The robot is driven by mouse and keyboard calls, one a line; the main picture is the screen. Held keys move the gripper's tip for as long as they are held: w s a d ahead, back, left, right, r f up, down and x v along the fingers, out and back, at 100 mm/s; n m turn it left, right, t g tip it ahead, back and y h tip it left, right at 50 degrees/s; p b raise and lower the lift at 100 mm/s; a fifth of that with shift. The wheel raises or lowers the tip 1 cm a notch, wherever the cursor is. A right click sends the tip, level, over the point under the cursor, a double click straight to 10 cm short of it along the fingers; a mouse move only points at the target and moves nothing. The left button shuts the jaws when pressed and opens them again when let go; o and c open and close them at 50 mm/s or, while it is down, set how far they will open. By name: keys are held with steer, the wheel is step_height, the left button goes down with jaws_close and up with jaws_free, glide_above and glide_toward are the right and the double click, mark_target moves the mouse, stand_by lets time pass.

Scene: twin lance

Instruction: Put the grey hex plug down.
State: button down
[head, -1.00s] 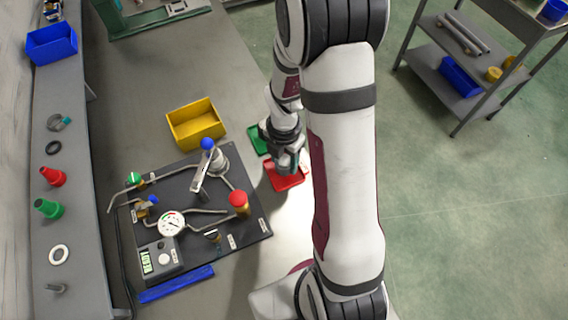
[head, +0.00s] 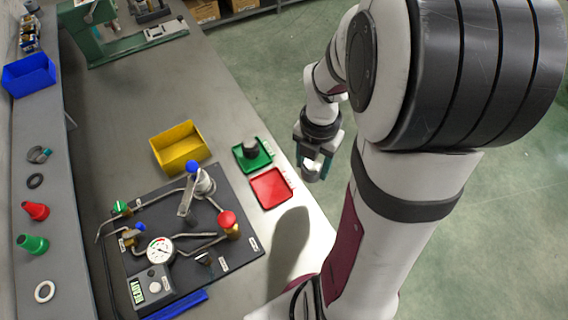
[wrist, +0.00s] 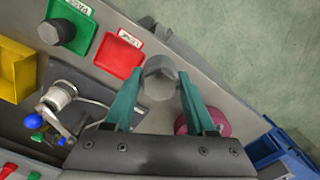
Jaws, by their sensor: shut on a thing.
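My gripper (head: 314,163) is raised and, in the head view, shows against the floor just right of the bench edge. It is shut on the grey hex plug (head: 312,171). In the wrist view the plug (wrist: 160,76) sits between the tips of the teal fingers, its hex end facing the camera. The red tray (head: 270,189) is empty and lies left of the gripper. Behind it is the green tray (head: 240,163), which holds a dark grey round part (head: 250,147).
A yellow bin (head: 179,148) stands left of the trays. A dark board (head: 245,200) with pipes, a gauge and valves lies in front of it. The bench edge runs close along the trays' right side. Bare bench (head: 130,95) lies behind the bin.

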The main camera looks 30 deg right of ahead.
steer(key=w+a+r, duration=0.2)
steer(key=w, duration=1.1)
steer(key=w+a, duration=1)
steer(key=shift+n, duration=0.4)
steer(key=w+a+f, duration=0.1)
steer(key=a+f, duration=0.2)
steer(key=a, duration=0.1)
steer(key=w+a+f, duration=0.2)
steer(key=a+f, duration=0.1)
steer(key=f, duration=0.1)
steer(key=w+a+f, duration=0.2)
steer(key=a+f, duration=0.2)
steer(key=shift+a, duration=0.35)
steer(key=shift+f, duration=0.2)
steer(key=shift+c, duration=1.1)
jaws_free()
steer(key=shift+f, duration=0.15)
